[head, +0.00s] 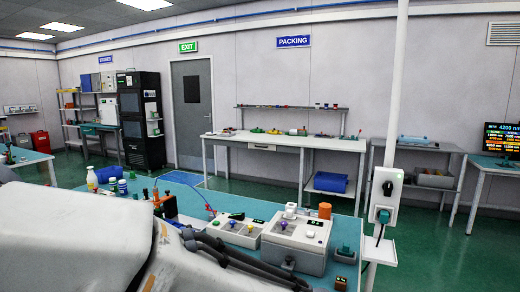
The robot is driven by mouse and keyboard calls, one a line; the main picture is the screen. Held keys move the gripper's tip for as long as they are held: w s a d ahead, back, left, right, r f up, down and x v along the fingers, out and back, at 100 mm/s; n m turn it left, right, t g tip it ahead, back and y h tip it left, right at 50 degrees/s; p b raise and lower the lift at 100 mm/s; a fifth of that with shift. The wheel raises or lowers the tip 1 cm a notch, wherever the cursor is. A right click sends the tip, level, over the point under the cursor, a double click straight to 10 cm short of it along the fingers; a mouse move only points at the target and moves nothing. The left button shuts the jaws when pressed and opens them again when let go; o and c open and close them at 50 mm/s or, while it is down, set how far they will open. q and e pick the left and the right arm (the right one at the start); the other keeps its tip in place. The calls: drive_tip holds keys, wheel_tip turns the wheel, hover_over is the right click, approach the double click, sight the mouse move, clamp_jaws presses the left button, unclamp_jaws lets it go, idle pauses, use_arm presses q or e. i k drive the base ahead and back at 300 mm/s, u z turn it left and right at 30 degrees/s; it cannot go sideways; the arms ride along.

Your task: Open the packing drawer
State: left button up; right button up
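The packing bench (310,142) stands against the far wall below the blue PACKING sign (293,41). Neither of my grippers shows clearly in the head view, and nothing is seen touching the drawer.
A teal-topped workbench (262,207) with bottles, tools and a white device box (297,240) lies between me and the packing bench. A white post with a socket box (385,190) rises at right. Green floor (420,235) is open at right.

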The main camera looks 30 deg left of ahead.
sight(250, 145)
drive_tip(key=z, duration=0.6)
drive_tip(key=i, duration=5.5)
drive_tip(key=u, duration=2.45)
drive_tip(key=i, duration=4.25)
